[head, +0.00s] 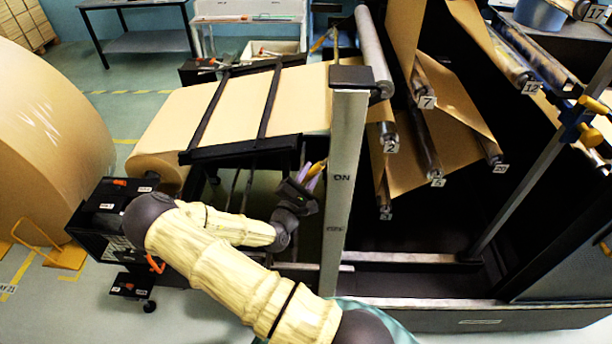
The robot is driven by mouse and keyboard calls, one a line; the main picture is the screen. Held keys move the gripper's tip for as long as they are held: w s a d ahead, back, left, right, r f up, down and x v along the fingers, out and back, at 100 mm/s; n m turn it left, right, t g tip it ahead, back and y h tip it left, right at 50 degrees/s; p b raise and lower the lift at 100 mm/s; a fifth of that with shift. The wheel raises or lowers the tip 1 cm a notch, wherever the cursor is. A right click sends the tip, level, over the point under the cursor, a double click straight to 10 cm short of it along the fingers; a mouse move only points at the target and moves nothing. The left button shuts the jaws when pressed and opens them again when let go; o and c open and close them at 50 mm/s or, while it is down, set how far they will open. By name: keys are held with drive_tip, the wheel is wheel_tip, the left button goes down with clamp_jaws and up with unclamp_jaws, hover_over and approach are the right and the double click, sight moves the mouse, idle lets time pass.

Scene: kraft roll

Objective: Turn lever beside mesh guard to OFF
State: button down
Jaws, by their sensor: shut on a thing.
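My gripper (310,175) is beside the left face of a pale upright post (344,150), in the middle of the head view. Its jaws are shut on a small yellow piece (319,166), which looks like the lever's handle. The lever's pivot and most of its length are hidden by the gripper and post. The post bears an ON label (342,177) at gripper height and a blurred label, apparently OFF (334,228), lower down. I cannot clearly make out the mesh guard.
A kraft paper web (190,118) runs over a black frame left of the post. Numbered rollers (428,150) and hanging paper fill the right side. A big kraft roll (45,135) stands at far left, near a black box (95,215).

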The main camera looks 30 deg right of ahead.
idle(0.3)
drive_tip(key=c, duration=1.3)
unclamp_jaws()
drive_tip(key=shift+s, duration=0.1)
drive_tip(key=shift+o, duration=0.2)
drive_tip(key=b+v, duration=0.5)
drive_tip(key=v, duration=1.2)
drive_tip(key=shift+s+a+b, duration=0.15)
drive_tip(key=shift+a+b, duration=0.05)
drive_tip(key=shift+b, duration=0.1)
